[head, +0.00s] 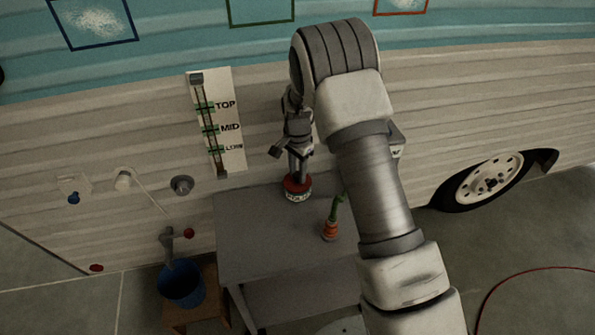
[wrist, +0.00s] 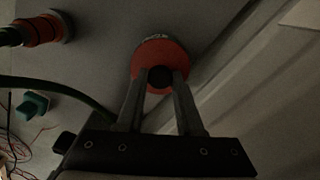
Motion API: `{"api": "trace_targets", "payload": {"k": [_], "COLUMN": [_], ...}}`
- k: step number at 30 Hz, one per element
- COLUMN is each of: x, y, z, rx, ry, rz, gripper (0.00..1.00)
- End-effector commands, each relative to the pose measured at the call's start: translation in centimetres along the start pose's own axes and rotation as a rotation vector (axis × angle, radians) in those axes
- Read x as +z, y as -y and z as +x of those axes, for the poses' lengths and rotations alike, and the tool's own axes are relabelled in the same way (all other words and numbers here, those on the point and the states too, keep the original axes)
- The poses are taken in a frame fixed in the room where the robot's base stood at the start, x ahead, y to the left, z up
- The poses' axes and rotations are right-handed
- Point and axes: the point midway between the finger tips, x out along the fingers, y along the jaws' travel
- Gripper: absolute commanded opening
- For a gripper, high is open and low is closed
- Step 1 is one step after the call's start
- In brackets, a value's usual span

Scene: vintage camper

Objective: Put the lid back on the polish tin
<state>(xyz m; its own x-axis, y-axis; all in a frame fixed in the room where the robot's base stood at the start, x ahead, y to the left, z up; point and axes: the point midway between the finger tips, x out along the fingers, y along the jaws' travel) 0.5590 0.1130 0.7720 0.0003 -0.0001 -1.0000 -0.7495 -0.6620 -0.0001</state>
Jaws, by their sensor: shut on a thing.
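The polish tin (head: 298,196) is a short round tin with a pale lettered label, standing on the grey table near the camper wall. The red lid (head: 296,183) is at its top, directly over it. In the wrist view the red lid (wrist: 148,86) faces me with a dark knob (wrist: 160,78) at its middle, and a strip of the tin (wrist: 152,38) shows beyond its edge. My gripper (head: 298,176) points down from above, its two fingers closed on the knob, also in the wrist view (wrist: 161,80). I cannot tell whether the lid is fully seated.
The camper wall rises behind. The table's left part is clear.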

Motion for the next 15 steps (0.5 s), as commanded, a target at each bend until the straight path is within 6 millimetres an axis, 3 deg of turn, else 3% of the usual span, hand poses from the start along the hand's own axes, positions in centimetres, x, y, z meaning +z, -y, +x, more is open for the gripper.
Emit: {"api": "trace_targets", "payload": {"k": [3, 4, 9, 15], "x": [0.0, 0.0, 0.0, 0.01], "y": [0.01, 0.01, 0.01, 0.0], "z": [-0.01, -0.01, -0.01, 0.0], "rx": [0.0, 0.0, 0.0, 0.0], "ry": [0.0, 0.0, 0.0, 0.0], "rz": [0.0, 0.0, 0.0, 0.0], "gripper": [0.0, 0.41, 0.7, 0.7]}}
